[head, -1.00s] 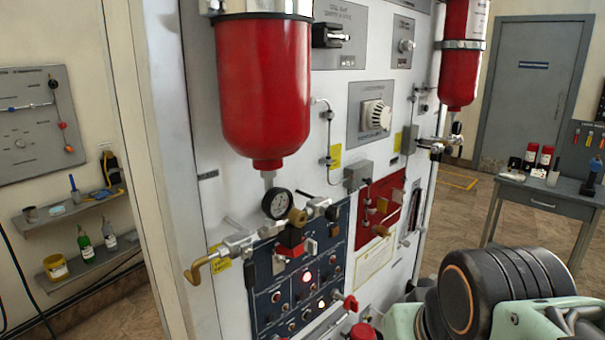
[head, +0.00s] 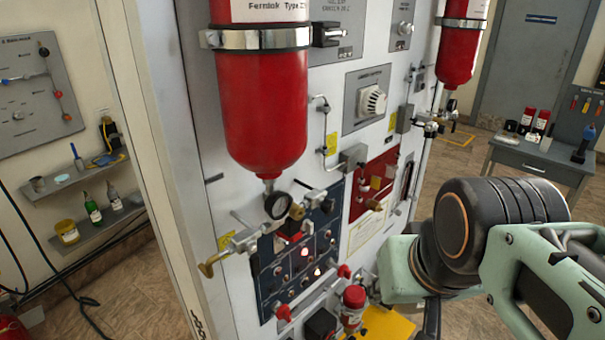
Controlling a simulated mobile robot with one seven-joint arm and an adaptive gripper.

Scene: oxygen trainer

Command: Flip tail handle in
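No part is clearly marked as the tail handle. A brass curved handle (head: 209,268) sticks out at the left end of the valve pipework (head: 245,241), on the lower front of the white trainer panel. It points left and bends downward. A small red-tipped handle (head: 344,271) and another red knob (head: 283,312) are lower on the panel. My arm's mint-green and black links (head: 462,232) are at the lower right, apart from the brass handle. My gripper's fingers cannot be made out.
A large red cylinder (head: 262,115) hangs above the pipework, with a gauge (head: 277,205) below it. A dark blue switch panel (head: 297,262) sits beneath. A red-capped jar (head: 353,306) stands near a yellow surface (head: 385,326). A grey table (head: 540,160) is at the right.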

